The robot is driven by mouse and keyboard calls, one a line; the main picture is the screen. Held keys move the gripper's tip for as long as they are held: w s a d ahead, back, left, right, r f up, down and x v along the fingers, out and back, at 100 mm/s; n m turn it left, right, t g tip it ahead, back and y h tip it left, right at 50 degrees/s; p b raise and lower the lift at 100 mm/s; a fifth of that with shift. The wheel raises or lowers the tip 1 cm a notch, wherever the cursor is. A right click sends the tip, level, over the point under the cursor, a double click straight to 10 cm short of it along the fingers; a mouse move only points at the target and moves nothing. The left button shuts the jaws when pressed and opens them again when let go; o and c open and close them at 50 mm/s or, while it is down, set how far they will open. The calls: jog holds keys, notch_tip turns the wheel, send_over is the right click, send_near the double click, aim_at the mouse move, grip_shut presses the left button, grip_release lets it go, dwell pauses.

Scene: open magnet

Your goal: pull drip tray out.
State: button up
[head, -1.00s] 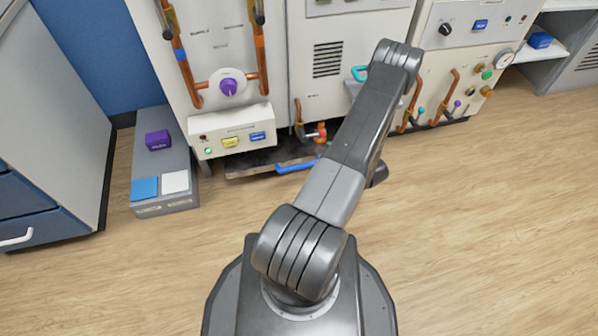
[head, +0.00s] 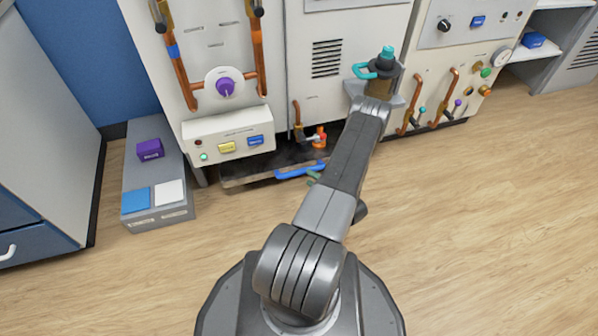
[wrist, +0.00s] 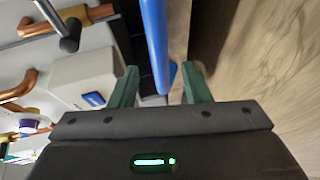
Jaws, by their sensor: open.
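The drip tray (head: 240,177) is a dark, low tray at floor level under the white cabinet. Its blue bar handle (head: 300,170) runs along its front edge, and my arm hides the right part. My gripper (head: 315,178) is mostly hidden behind my arm; a bit of green finger shows by the handle. In the wrist view my gripper (wrist: 160,74) is open, with two green fingers. The blue handle (wrist: 156,38) runs down the picture, its lower end between the fingers. I cannot tell whether they touch it. Nothing is held.
An orange-red valve (head: 319,137) stands behind the tray. A control box with yellow and blue buttons (head: 228,141) overhangs it. A grey step (head: 160,180) with a purple block (head: 150,150) stands left. The wooden floor in front is clear.

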aim_at(304, 173)
jog(key=b+x, duration=0.2)
jog(key=x, duration=0.4)
jog(key=shift+w+a+f, duration=0.15)
jog(key=shift+w+a, duration=0.5)
jog(key=shift+w, duration=0.1)
jog(key=shift+c, duration=0.4)
grip_shut()
jog(key=shift+s, duration=0.1)
